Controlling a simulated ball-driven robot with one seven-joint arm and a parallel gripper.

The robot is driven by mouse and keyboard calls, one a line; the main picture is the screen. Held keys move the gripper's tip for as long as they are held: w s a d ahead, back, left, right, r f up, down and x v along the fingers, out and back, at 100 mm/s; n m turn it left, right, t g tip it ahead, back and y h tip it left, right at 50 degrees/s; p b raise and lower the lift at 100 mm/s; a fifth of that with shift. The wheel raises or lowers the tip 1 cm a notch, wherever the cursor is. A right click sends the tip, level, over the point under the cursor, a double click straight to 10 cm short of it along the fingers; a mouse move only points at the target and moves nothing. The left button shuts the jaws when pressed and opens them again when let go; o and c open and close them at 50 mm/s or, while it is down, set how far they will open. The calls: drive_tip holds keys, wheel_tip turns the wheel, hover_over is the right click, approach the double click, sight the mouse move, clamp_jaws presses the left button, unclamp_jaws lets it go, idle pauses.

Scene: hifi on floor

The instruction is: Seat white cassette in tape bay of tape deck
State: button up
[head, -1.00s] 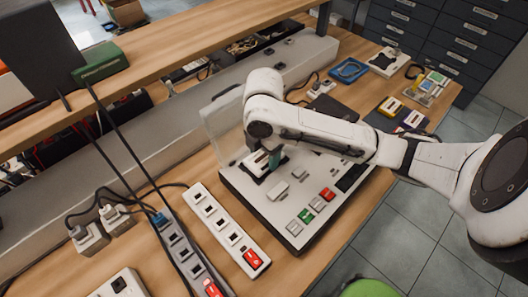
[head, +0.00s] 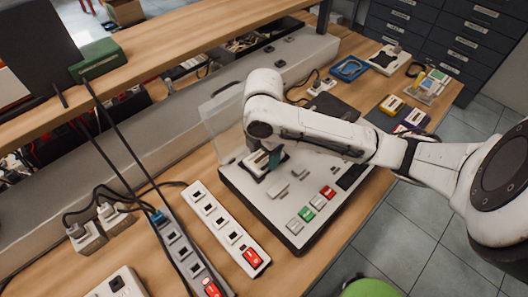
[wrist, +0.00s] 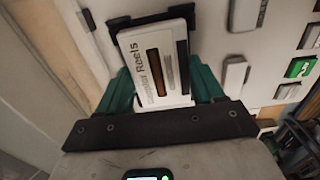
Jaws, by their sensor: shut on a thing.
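The white cassette (wrist: 157,62) shows large in the wrist view, with a brown window and printed lettering. My gripper (wrist: 160,90) is shut on it, with a green finger on each side. The cassette lies over the dark-edged tape bay (wrist: 118,22) of the tape deck; I cannot tell whether it is fully down in it. In the head view the tape deck (head: 285,213) is a pale panel on the bench, its clear lid (head: 222,116) standing open behind my gripper (head: 266,160). My arm hides part of the deck.
Power strips (head: 222,222) lie left of the deck, with cables nearby. Deck keys, including a green button (head: 306,214) and a red button (head: 328,192), are at its front. Other cassettes (head: 391,105) lie on a dark mat at the right. A raised shelf runs behind.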

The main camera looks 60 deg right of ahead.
drive_tip(key=shift+f, duration=0.1)
idle(0.3)
drive_tip(key=o, duration=1.2)
wheel_tip(320, 180, up, 17)
drive_tip(key=p, duration=0.6)
drive_tip(key=shift+f, duration=0.1)
idle(1.1)
